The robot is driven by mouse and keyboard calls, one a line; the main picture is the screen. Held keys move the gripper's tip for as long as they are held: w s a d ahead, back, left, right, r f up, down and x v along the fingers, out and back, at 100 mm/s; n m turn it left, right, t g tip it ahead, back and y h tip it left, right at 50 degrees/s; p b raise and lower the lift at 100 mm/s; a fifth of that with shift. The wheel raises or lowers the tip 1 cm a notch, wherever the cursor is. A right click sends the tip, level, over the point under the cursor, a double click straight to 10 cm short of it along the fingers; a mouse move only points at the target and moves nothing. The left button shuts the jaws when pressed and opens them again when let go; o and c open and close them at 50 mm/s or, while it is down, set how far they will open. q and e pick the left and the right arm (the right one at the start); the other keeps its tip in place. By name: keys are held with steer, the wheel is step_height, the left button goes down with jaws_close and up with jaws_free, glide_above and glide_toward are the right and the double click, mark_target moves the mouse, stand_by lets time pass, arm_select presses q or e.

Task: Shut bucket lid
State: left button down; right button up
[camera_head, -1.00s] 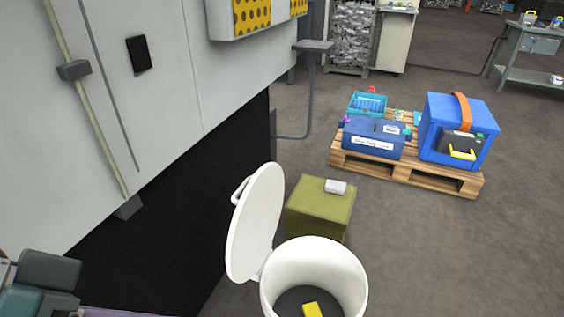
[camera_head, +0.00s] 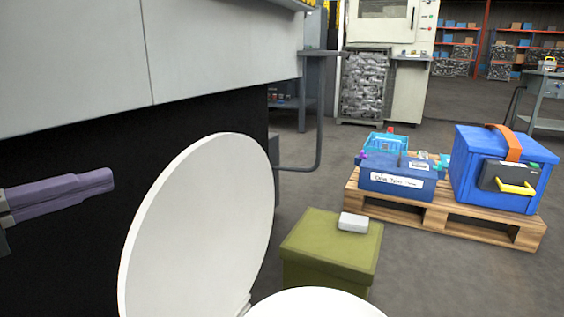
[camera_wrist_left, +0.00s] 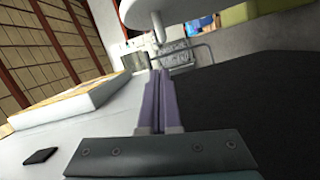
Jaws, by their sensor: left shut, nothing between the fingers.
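My left gripper (camera_head: 108,180) comes in from the left with purple fingers shut and empty. It is left of the lid, apart from it in the picture. In the left wrist view the shut fingers (camera_wrist_left: 160,75) point toward the lid (camera_wrist_left: 145,10), whose edge and handle show at the top. My right gripper is not in view.
A green box (camera_head: 330,248) with a small white item stands just behind the bucket. A pallet (camera_head: 440,215) with blue boxes is farther right. A large grey machine (camera_head: 220,60) fills the left side. Grey floor is clear at the right.

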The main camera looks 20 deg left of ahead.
arm_select(q)
steer(key=b+x, duration=0.1)
steer(key=x, duration=0.7)
steer(key=shift+d+f, duration=0.35)
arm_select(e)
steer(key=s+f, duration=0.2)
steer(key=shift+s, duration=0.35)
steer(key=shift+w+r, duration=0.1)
